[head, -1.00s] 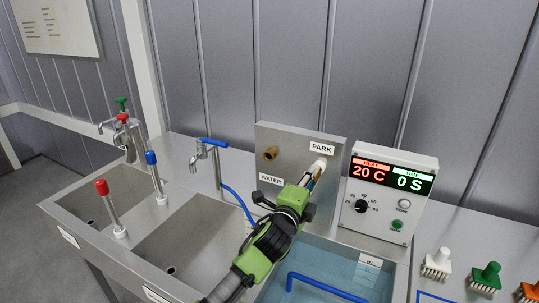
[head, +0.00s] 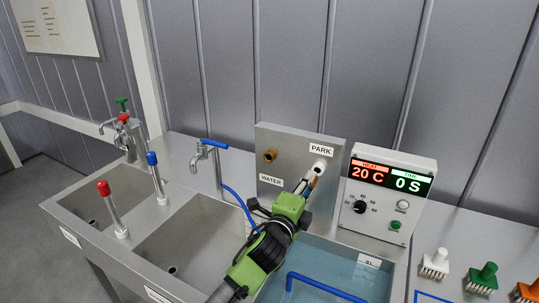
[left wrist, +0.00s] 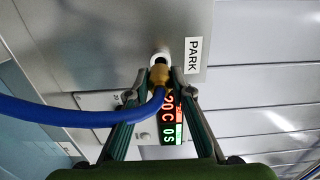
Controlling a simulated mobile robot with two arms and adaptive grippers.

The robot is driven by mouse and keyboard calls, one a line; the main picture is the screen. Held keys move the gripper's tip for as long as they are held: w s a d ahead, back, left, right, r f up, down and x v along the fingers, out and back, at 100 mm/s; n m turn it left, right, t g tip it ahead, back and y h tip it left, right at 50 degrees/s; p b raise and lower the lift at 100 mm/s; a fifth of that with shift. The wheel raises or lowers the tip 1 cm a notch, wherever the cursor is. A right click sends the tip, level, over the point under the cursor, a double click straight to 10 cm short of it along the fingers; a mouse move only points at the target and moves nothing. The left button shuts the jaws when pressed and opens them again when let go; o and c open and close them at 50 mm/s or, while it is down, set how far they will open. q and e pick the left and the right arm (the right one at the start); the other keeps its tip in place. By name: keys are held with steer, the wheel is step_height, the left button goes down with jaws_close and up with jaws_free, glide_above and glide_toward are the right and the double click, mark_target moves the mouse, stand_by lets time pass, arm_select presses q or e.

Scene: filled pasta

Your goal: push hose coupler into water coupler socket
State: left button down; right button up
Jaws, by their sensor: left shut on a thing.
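My left gripper (head: 306,186) is shut on the brass hose coupler (left wrist: 159,76), which has the blue hose (left wrist: 90,112) running from it. The coupler points at the white park socket (head: 319,166) on the steel panel; this socket also shows in the left wrist view (left wrist: 161,57), just beyond the coupler's tip. I cannot tell whether the tip is fully clear of it. The brass water coupler socket (head: 270,155) is empty, to the left of the park socket and above the WATER label (head: 271,180). My right gripper is not in view.
A control box (head: 386,196) reading 20 C and 0 S stands right of the panel. A blue-handled tap (head: 214,145) is left of it. A water-filled basin (head: 335,262) lies in front. Brushes (head: 484,277) stand at the right. The space before the water socket is clear.

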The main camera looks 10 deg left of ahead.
arm_select(q)
steer(key=shift+p+v, duration=0.55)
steer(key=shift+v, duration=0.7)
